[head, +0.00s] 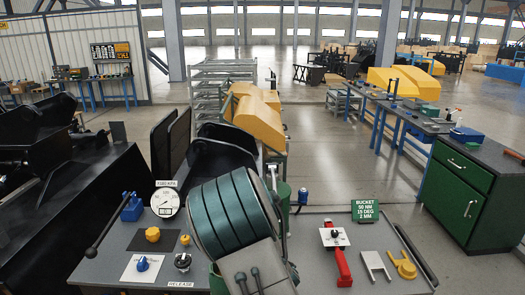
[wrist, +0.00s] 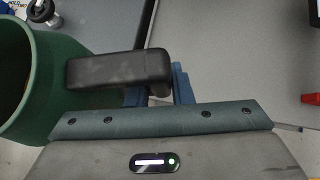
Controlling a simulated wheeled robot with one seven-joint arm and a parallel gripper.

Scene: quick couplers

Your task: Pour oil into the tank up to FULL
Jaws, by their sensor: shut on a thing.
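A green oil can (wrist: 35,85) with a black handle (wrist: 120,70) stands out at the left of the wrist view; its round wall shows, its spout does not. My gripper (wrist: 158,93) has its blue fingers at the handle's right end and is shut on it. In the head view my own teal-banded arm hides the gripper and most of the can; a green edge (head: 284,205) shows to its right. I cannot make out the tank or a FULL mark in either view, nor any oil.
The grey bench holds a gauge (head: 165,199), a blue lever unit (head: 131,207), a yellow knob (head: 152,235) and a blue knob (head: 143,263) on the left. Right are a red tool (head: 343,265), a grey fork (head: 376,266), a yellow part (head: 403,266) and a green sign (head: 365,210).

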